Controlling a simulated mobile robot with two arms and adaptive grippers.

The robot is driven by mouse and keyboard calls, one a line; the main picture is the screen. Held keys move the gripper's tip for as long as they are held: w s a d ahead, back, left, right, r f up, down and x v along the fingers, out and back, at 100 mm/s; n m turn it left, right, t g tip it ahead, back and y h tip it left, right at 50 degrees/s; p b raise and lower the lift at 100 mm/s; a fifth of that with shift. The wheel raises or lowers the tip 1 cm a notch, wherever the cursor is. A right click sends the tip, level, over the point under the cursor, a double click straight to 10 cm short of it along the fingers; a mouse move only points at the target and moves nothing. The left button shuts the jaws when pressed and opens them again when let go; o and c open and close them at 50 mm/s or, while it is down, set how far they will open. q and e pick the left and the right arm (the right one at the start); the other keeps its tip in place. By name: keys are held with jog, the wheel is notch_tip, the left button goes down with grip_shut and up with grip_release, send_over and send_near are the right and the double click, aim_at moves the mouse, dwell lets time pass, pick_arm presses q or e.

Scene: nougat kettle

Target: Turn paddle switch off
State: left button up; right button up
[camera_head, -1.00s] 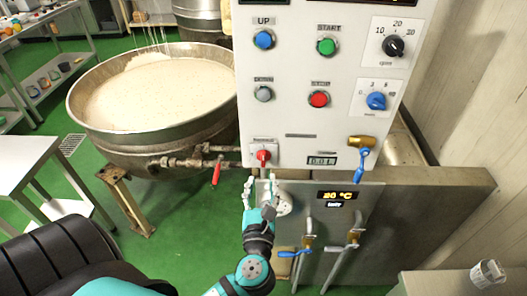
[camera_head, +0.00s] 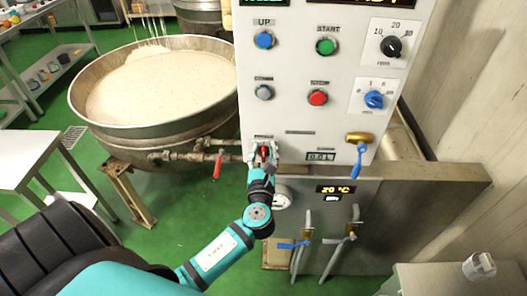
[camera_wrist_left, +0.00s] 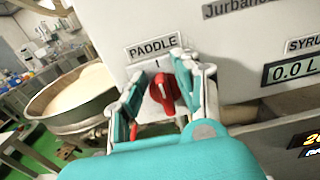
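The paddle switch is a red rotary knob (camera_wrist_left: 162,92) on a light plate, under a "PADDLE" label (camera_wrist_left: 153,47) in the left wrist view. It also shows as a small red spot (camera_head: 264,152) at the lower left of the white control panel (camera_head: 290,120) in the head view. My left gripper (camera_wrist_left: 160,95) is at the switch, its teal and grey fingers apart on either side of the knob. A gap shows between the left finger and the knob; the right finger is close to it, and contact cannot be told. My right gripper is not in view.
The panel carries a blue UP button (camera_head: 264,40), green START button (camera_head: 326,47), red STOP button (camera_head: 317,97) and two dials. A blue-handled brass valve (camera_head: 359,152) is to the right. A large kettle (camera_head: 150,128) with pale mass stands left, with a red-handled pipe (camera_head: 217,165).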

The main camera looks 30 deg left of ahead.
pick_arm(q)
grip_shut()
jog(key=shift+n, duration=0.3)
jog(key=n+b, duration=0.1)
jog(key=n, duration=0.2)
jog(key=n+b, duration=0.1)
jog(key=shift+s+a+f+b, duration=0.2)
jog(key=shift+s+a+b, duration=0.1)
jog(key=shift+a, duration=0.1)
jog(key=n+b, duration=0.2)
jog(key=n, duration=0.2)
jog(key=a+f+n+b, duration=0.1)
jog(key=n+b, duration=0.2)
jog(key=n, duration=0.2)
jog(key=f+n+b, duration=0.1)
jog(key=n+b, duration=0.1)
jog(key=n, duration=0.2)
jog(key=shift+s+a, duration=0.15)
jog(key=shift+s, duration=0.2)
jog(key=shift+n, duration=0.3)
jog(key=shift+o, duration=1)
grip_release()
